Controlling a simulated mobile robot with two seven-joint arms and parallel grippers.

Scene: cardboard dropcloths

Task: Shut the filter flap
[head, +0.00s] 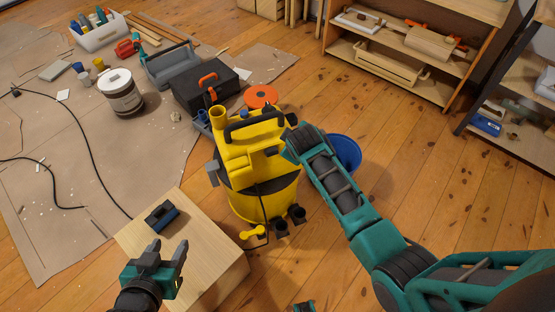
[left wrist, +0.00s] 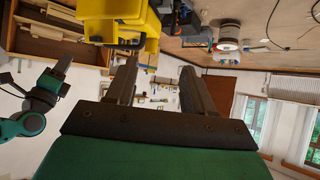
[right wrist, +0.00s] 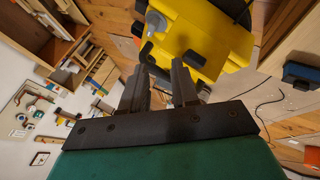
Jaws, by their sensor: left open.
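The yellow shop vacuum (head: 264,204) stands on the wood floor, with a black top handle. A yellow panel on its upper housing, likely the filter flap (head: 240,166), faces me; I cannot tell how far it stands open. The vacuum shows large in the right wrist view (right wrist: 210,35) and at the top of the left wrist view (left wrist: 120,18). My right gripper (right wrist: 160,78) has its fingers apart close to the yellow housing; in the head view its tips are largely hidden by the arm. My left gripper (head: 166,252) is open and empty, above the wooden box, apart from the vacuum.
A dark blue and black object (head: 162,215) lies on the wooden box (head: 205,250) at front left. A blue bucket (head: 346,152) stands right of the vacuum, partly behind my right arm. A black toolbox (head: 207,90) sits behind it. Open floor (head: 450,190) lies to the right.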

